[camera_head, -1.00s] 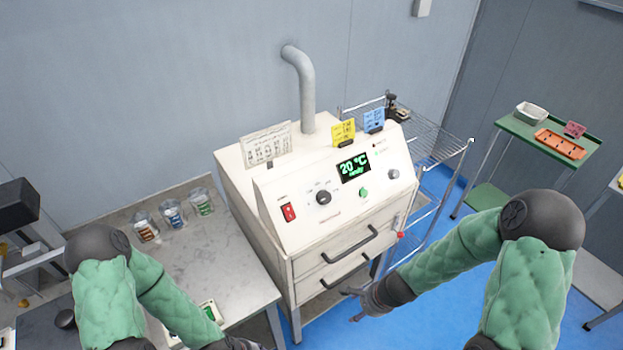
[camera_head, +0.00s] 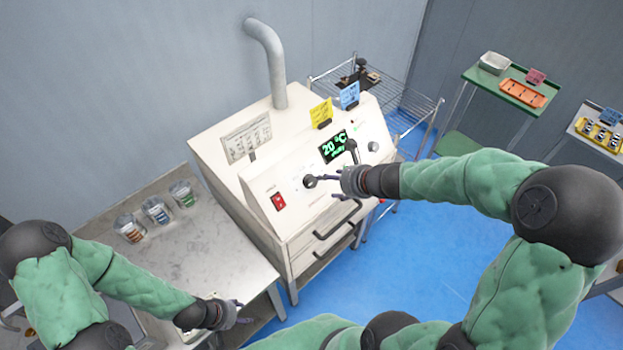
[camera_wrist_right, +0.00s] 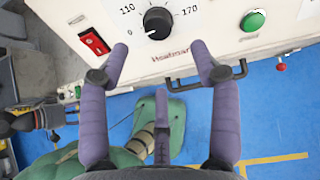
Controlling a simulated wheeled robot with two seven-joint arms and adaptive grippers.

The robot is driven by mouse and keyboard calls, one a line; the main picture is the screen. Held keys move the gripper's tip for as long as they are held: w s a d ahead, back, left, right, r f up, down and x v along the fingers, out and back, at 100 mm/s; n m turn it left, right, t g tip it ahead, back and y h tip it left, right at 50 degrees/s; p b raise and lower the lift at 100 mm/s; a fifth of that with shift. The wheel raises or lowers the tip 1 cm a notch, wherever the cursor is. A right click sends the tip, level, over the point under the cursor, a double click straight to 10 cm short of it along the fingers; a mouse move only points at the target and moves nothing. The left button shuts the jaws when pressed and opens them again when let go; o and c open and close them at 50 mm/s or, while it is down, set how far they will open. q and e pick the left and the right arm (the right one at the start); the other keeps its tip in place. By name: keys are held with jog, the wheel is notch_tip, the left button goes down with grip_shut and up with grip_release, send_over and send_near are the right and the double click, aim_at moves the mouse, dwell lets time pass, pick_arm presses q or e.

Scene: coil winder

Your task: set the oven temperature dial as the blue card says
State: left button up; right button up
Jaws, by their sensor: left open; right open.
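The oven (camera_head: 290,205) is a cream box with a sloping panel, and its display (camera_head: 334,146) reads 20 °C in green. The black temperature dial (camera_head: 309,181) is on the panel; in the right wrist view the dial (camera_wrist_right: 158,22) shows marks such as 0, 110 and 170. The blue card (camera_head: 349,95) stands on top of the oven, its writing too small to read. My right gripper (camera_head: 330,179) is open just in front of the panel; in the right wrist view its fingers (camera_wrist_right: 158,55) are spread below the dial, apart from it. My left gripper (camera_head: 240,312) is open and empty by the bench edge.
A yellow card (camera_head: 321,112) and a white chart (camera_head: 246,138) stand on the oven. A red switch (camera_wrist_right: 94,40) and green button (camera_wrist_right: 252,20) flank the dial. Drawer handles (camera_head: 338,220) stick out below. Several jars (camera_head: 157,210) stand on the left bench. A wire rack (camera_head: 415,108) is behind.

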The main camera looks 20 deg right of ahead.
aim_at(314, 183)
jog(key=b+x, duration=0.3)
jog(key=x, duration=0.7)
jog(key=shift+s, duration=0.15)
jog(key=shift+f, duration=0.1)
jog(key=c, duration=1.1)
